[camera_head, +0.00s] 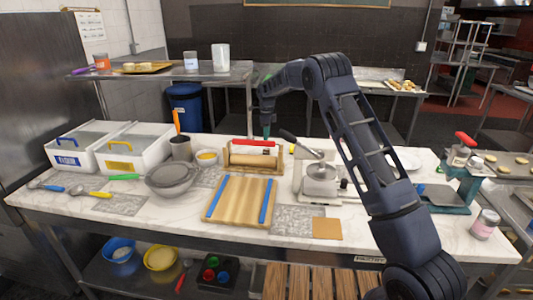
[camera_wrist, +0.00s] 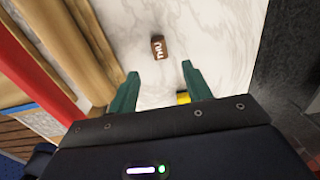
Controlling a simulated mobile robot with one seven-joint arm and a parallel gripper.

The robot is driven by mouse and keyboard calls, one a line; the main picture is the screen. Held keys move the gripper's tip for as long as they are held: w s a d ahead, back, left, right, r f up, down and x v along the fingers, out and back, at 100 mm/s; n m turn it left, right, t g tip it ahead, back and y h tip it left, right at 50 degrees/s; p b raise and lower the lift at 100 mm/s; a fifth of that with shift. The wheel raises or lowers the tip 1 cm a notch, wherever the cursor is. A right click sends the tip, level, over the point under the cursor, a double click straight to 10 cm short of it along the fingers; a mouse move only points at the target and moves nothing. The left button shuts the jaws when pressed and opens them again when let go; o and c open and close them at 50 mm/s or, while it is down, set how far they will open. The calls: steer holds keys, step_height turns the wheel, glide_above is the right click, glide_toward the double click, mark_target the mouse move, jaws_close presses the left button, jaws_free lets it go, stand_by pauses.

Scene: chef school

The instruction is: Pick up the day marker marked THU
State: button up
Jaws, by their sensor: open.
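A small brown block with white lettering (camera_wrist: 159,47) lies on the marble counter in the wrist view. The lettering is small and at an angle; it may read THU. My gripper (camera_wrist: 160,69) is open, with its two green fingers apart and nothing held between the tips. The block appears just beyond the fingertips, roughly in line with the gap between them. In the head view my gripper (camera_head: 266,131) hangs behind the wooden rack with the rolling pin, and I cannot make out the block there.
A yellow object (camera_wrist: 183,98) shows partly beside the right finger. The wooden rack (camera_head: 231,166) and its red bar (camera_head: 254,143) stand close by. A press-like metal device (camera_head: 320,180) is to the right. Marble around the block is clear.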

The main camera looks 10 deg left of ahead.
mark_target(266, 149)
step_height(266, 149, down, 9)
steer(key=shift+a+f, duration=0.1)
steer(key=c, duration=1.1)
